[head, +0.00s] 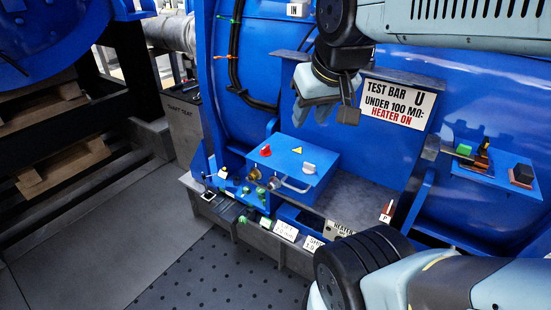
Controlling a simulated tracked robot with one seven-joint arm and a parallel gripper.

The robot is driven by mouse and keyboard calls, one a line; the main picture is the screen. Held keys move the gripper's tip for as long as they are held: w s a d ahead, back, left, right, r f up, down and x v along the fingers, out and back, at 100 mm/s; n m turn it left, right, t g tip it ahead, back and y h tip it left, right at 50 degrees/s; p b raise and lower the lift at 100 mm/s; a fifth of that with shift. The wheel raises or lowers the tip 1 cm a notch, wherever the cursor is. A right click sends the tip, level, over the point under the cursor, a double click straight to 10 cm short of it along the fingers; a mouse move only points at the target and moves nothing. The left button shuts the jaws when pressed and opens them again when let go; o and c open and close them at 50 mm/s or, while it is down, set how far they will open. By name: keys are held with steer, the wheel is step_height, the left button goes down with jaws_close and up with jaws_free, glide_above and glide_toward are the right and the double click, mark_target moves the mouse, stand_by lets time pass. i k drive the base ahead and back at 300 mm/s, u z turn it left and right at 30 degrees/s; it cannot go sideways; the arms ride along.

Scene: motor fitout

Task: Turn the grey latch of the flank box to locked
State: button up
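The flank box appears to be the blue box (322,155) on the grey ledge, below the big blue housing. Its top carries a red knob (265,151), a yellow warning triangle (297,151) and a light grey knob (309,168), which looks like the latch. Its exact angle and any lock marks are too small to read. A bent grey bar (297,188) shows at the box's front edge. My gripper (325,115) hangs above and behind the box in the picture, apart from it. Its fingers look spread, with nothing visible between them.
A sign (398,103) reads "TEST BAR U UNDER 100 MΩ: HEATER ON". A blue shelf (500,178) with small blocks is at right. Wooden pallets (62,165) lie at left. The dotted floor (215,275) is clear.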

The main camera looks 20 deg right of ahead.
mark_target(308, 168)
steer(key=z, duration=0.5)
steer(key=k, duration=1.4)
steer(key=u, duration=0.55)
steer(key=i, duration=1)
steer(key=z, duration=0.1)
